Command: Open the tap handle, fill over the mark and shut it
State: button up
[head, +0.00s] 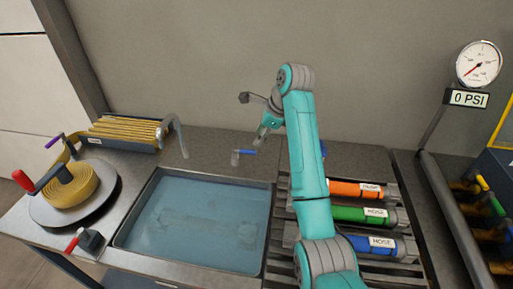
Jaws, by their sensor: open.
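A steel tank (121,243) holds blue water (195,222) with a dim shape under its surface. I cannot make out a level mark. A grey curved spout (177,133) stands at its back left, and no stream shows from it. A red-tipped lever (75,241) sits on a grey block at the tank's front left. A small blue-handled fitting (246,152) is behind the tank's back right. Which of these is the tap handle is unclear. My gripper (263,132) is open, small in view, above and right of the blue-handled fitting, with a visible gap.
A yellow hose reel (70,187) with a red crank is at left, and a folded yellow hose (124,130) lies behind it. A gauge (479,64) reads 0 PSI.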

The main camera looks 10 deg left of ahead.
aim_at(251, 151)
jog(key=x, duration=0.8)
jog(key=shift+w+a+f, duration=0.1)
jog(key=shift+a+f, duration=0.1)
jog(key=shift+f, duration=0.1)
grip_shut()
